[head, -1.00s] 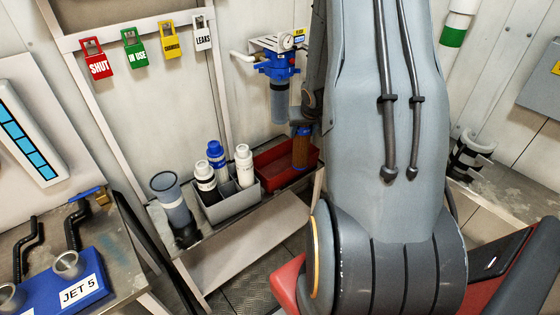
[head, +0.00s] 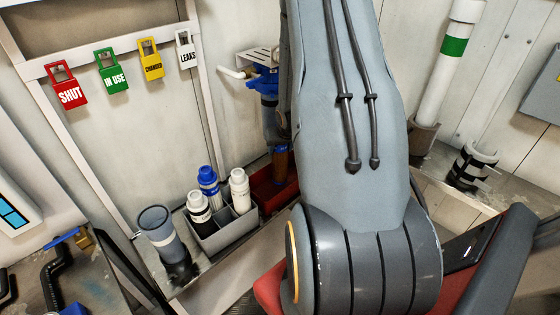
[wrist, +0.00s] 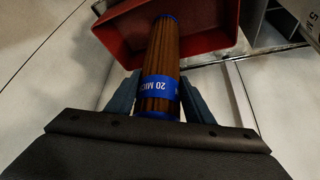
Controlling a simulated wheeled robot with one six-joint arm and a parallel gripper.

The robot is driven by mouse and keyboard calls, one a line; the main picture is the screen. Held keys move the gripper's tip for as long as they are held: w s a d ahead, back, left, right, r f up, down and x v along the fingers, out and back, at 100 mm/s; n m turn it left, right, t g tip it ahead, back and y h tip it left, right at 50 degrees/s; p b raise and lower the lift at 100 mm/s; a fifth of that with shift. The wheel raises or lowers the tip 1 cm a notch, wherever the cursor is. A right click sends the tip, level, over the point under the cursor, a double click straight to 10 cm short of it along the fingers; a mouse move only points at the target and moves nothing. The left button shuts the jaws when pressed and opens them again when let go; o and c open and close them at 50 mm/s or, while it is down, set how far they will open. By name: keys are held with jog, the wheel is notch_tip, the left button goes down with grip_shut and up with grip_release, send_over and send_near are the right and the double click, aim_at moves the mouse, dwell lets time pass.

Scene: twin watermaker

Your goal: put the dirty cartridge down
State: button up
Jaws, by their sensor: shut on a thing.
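The dirty cartridge is a brown pleated cylinder with blue ends and a blue "20 MIC" band (wrist: 160,60). My gripper (wrist: 160,100) is shut on it, one finger on each side of the band in the wrist view. Its far end overlaps the red tray (wrist: 105,38) in that view; I cannot tell whether it touches the tray. In the head view, the cartridge (head: 281,165) hangs roughly upright at the red tray (head: 268,200), partly hidden by my arm. My fingers are hidden there.
A grey caddy (head: 222,236) with white-, blue- and black-marked bottles stands left of the red tray. A clear grey cup (head: 160,232) stands further left. A blue filter housing (head: 265,85) is on the wall above. Coloured tags hang at upper left.

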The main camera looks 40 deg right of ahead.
aim_at(281, 157)
jog(key=shift+f+p, duration=0.5)
jog(key=shift+f, duration=1.8)
jog(key=o, duration=1.6)
